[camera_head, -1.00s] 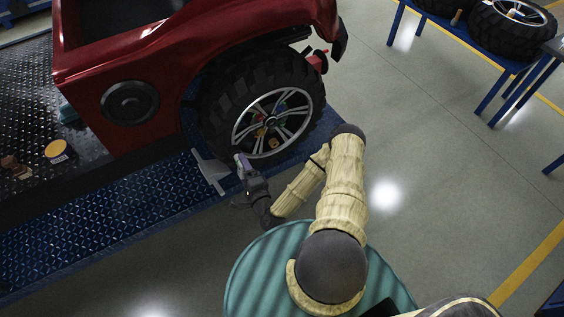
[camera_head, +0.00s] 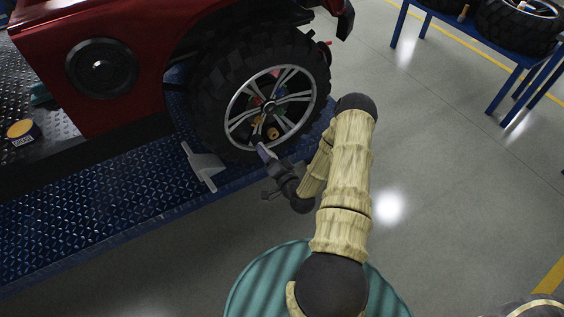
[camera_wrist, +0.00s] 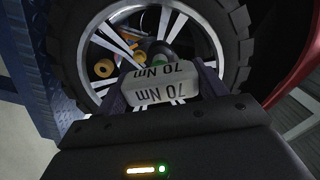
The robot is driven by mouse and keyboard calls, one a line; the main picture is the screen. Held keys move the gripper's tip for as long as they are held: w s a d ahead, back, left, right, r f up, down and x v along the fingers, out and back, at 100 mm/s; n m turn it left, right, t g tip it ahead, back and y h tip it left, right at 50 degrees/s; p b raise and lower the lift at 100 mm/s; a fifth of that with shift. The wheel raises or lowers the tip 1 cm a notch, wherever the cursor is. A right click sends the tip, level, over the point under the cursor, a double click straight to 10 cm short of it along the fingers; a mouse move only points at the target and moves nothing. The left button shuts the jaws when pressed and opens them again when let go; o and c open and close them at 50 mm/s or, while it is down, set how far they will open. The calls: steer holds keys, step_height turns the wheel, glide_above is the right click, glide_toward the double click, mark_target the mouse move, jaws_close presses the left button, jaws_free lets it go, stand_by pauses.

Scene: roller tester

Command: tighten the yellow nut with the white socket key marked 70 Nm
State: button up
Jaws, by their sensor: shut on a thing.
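The white socket key (camera_wrist: 160,82), marked 70 Nm, sits between the two fingers of my gripper (camera_wrist: 160,90) in the wrist view, its label upside down. My gripper (camera_head: 262,146) is shut on it, in front of the lower part of the wheel in the head view. A yellow nut (camera_wrist: 103,68) shows among the spokes, left of the key and apart from it. It also seems to show in the head view (camera_head: 274,132), just right of my fingertips. The key's far end is partly hidden, and I cannot tell whether it touches anything.
The wheel (camera_head: 235,130) of the red vehicle (camera_head: 90,25) has other coloured nuts, partly hidden. A grey T-shaped piece (camera_head: 203,162) lies on the blue platform (camera_head: 120,200) beside the tyre. A blue table (camera_head: 480,45) with spare wheels stands back right. The floor between is clear.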

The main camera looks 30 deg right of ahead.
steer(key=w+d+f+n+b, duration=0.2)
steer(key=d+f+n+b, duration=0.1)
steer(key=d+b, duration=0.3)
steer(key=shift+d+f+b, duration=0.2)
steer(key=shift+f+b, duration=0.1)
steer(key=shift+b, duration=0.2)
steer(key=shift+w+a+b, duration=0.1)
steer(key=shift+w+b, duration=0.4)
steer(key=shift+w, duration=2.45)
steer(key=shift+w+b, duration=0.3)
steer(key=shift+w, duration=0.75)
steer(key=shift+w, duration=0.25)
steer(key=shift+w, duration=0.45)
